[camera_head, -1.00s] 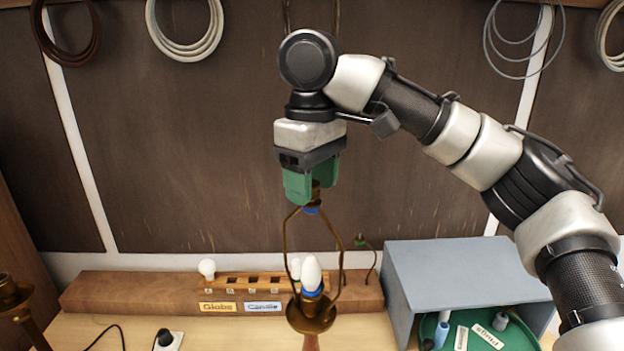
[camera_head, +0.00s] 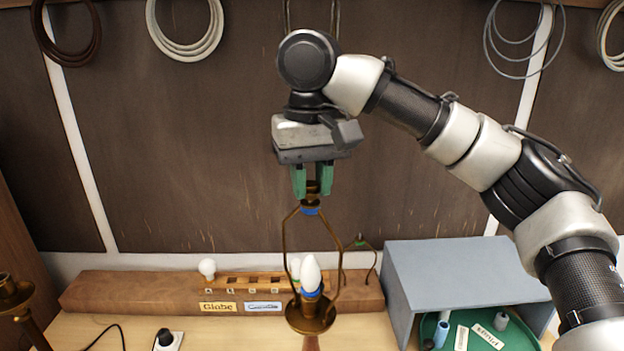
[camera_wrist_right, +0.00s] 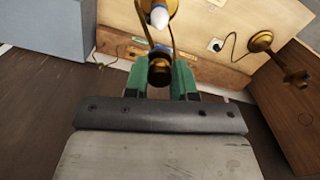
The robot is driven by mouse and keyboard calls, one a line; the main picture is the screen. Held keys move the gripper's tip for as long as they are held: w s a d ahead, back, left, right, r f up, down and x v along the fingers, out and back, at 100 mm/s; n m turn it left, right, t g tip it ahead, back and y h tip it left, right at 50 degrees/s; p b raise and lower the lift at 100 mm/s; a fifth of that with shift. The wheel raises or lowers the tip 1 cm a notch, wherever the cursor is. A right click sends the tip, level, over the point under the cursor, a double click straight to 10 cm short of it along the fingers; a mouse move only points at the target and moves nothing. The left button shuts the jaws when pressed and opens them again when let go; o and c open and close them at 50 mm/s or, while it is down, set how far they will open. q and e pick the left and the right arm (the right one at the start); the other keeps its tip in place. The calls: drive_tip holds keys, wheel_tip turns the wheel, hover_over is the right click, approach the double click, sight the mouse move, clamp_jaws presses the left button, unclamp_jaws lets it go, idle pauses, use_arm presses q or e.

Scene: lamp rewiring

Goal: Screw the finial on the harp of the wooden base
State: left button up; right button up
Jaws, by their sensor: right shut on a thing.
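The brass harp (camera_head: 286,238) rises around a white candle bulb (camera_head: 311,272) above a brass cup (camera_head: 311,318) on a wooden stem (camera_head: 311,342). A blue band marks the harp's top. My right gripper (camera_head: 312,190) points down directly over the harp top, its green fingers shut on the dark brass finial (camera_head: 312,187). The finial appears upright and in line with the harp top; whether its thread is engaged cannot be told. In the right wrist view the finial (camera_wrist_right: 159,71) sits between the green fingers, with the bulb (camera_wrist_right: 159,17) beyond. My left gripper is not in view.
A wooden rack (camera_head: 110,291) labelled Globe and Candle stands behind, with a globe bulb (camera_head: 207,268). A grey-blue box (camera_head: 465,270) and a green tray (camera_head: 430,325) are at right. Another brass lamp part (camera_head: 12,292) stands at far left. Cable coils hang on the wall.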

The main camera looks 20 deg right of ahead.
drive_tip(key=shift+m, duration=0.4)
drive_tip(key=m, duration=0.4)
drive_tip(key=shift+a+f+m, duration=0.1)
drive_tip(key=shift+m, duration=0.3)
drive_tip(key=m, duration=0.3)
drive_tip(key=m, duration=0.3)
drive_tip(key=shift+a, duration=0.1)
drive_tip(key=m, duration=0.5)
drive_tip(key=shift+w, duration=0.15)
drive_tip(key=shift+m, duration=0.3)
